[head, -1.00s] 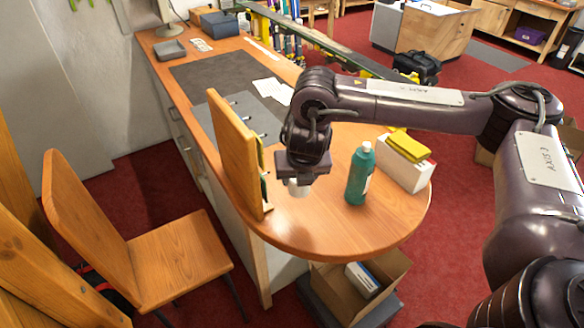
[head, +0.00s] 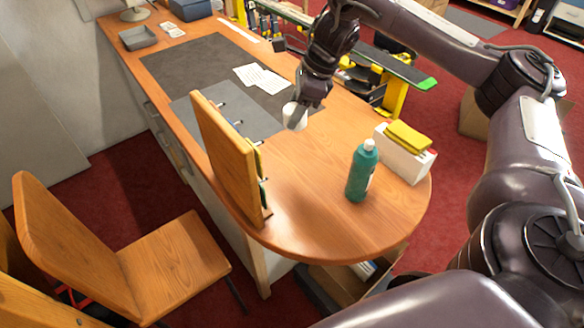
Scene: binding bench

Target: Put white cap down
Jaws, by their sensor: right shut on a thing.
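The white cap (head: 289,112) is a small white cylinder. My right gripper (head: 298,116) is shut on it, and a dark finger covers part of its right side. The cap shows over the wooden bench top (head: 310,190), near the right edge of the grey mat. I cannot tell whether it touches the bench or hangs just above it. My left gripper is not in view.
A green bottle (head: 361,172) stands upright near the rounded bench end, beside a white box (head: 404,161) with a yellow cloth (head: 408,137) on top. A wooden upright panel (head: 226,150) stands at the left edge. White papers (head: 261,78) lie on the dark mat (head: 190,72).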

